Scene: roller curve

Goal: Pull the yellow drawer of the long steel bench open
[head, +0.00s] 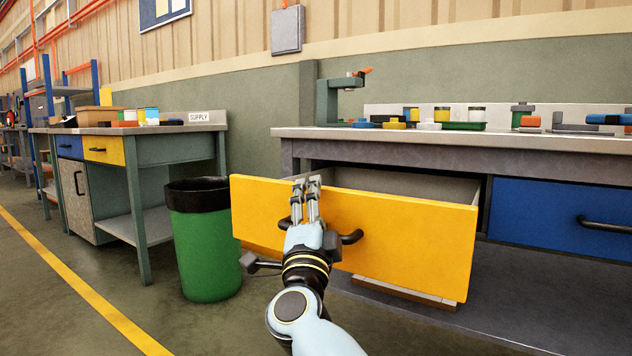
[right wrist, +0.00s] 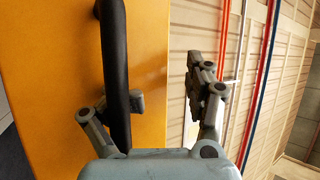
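The yellow drawer (head: 410,230) of the long steel bench (head: 460,150) stands pulled out, with its grey inside showing behind the front. Its black bar handle (head: 351,237) is partly hidden by my right gripper (head: 307,184). In the right wrist view the handle (right wrist: 116,60) runs along the yellow front (right wrist: 60,80). My right gripper (right wrist: 168,98) has its fingers well apart there. One finger passes behind the handle; the other is clear of it, past the drawer's edge. The gripper is not clamped on the bar. My left gripper is not in view.
A blue drawer (head: 540,215) sits shut to the right. A green bin (head: 205,245) with a black top stands close to the yellow drawer's left end. A smaller bench (head: 180,150) with its own small yellow drawer (head: 103,150) is further left. Floor at left is clear.

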